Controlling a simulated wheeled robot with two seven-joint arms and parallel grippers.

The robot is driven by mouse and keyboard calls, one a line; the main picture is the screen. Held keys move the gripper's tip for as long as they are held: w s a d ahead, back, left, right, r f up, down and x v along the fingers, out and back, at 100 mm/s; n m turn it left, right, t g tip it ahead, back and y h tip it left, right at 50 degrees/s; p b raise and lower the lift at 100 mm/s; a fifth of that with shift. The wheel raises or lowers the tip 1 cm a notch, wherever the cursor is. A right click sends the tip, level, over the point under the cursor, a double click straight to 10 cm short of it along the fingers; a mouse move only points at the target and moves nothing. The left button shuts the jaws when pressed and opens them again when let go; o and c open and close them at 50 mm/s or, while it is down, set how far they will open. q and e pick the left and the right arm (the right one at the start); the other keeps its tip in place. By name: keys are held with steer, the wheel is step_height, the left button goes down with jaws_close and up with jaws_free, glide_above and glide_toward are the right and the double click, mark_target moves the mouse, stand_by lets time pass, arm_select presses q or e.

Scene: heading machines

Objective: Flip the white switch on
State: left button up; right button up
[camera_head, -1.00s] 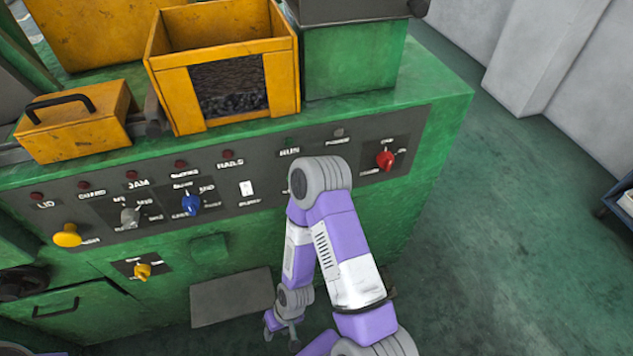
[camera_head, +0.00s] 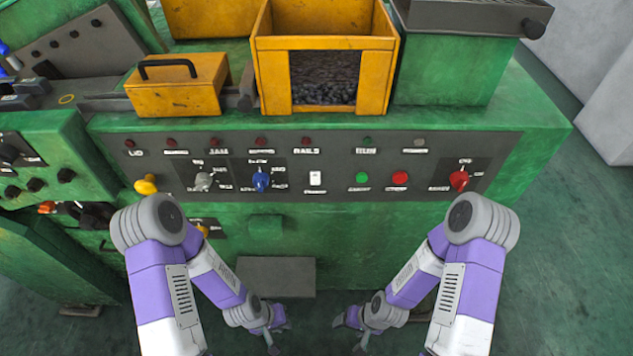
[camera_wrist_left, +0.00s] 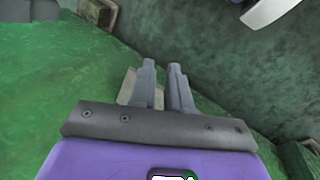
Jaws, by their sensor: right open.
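The white switch (camera_head: 315,178) is a small upright rocker in the middle of the dark control panel on the green machine. It sits between the blue knob (camera_head: 261,179) and the green button (camera_head: 362,178). I cannot tell which way it is set. My left gripper (camera_head: 277,338) hangs low in front of the machine, below and left of the switch and well apart from it. In the left wrist view its two fingers (camera_wrist_left: 164,66) stand slightly apart with nothing between them. My right gripper (camera_head: 348,335) hangs low, below and right of the switch, open and empty.
A red button (camera_head: 400,178) and a red knob (camera_head: 459,179) are to the right. A grey knob (camera_head: 204,181) and a yellow knob (camera_head: 146,184) are to the left. A yellow bin (camera_head: 391,70) stands above the panel. The space in front of the switch is clear.

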arm_select(q)
steer(key=w+r+n+t, duration=0.1)
steer(key=w+r+n, duration=0.1)
steer(key=w+d+r+n+t+y, duration=0.1)
steer(key=w+r+n, duration=0.1)
steer(key=w, duration=0.1)
steer(key=w+r+n+t, duration=0.1)
steer(key=w+r+n, duration=0.1)
steer(key=w, duration=0.1)
steer(key=shift+w+d+n+t+b, duration=0.2)
steer(key=shift+d+n+t+b, duration=0.1)
jaws_close()
steer(key=w+d+r+n+t+y, duration=0.2)
steer(key=w+d+r+n+t, duration=0.15)
steer(key=w+r+n, duration=0.45)
steer(key=s+d+r+n+t, duration=0.2)
steer(key=r+n, duration=0.7)
steer(key=r, duration=0.1)
steer(key=s+d+r+n+t+y+b, duration=0.1)
steer(key=s+d+r+n+t, duration=0.1)
steer(key=r+n, duration=0.7)
steer(key=shift+s+d+r+t+b, duration=0.3)
steer(key=shift+s+r+t, duration=0.1)
steer(key=shift+r+t, duration=0.35)
steer(key=b, duration=0.2)
glide_toward(315, 184)
steer(key=x, duration=0.6)
steer(key=shift+w, duration=0.3)
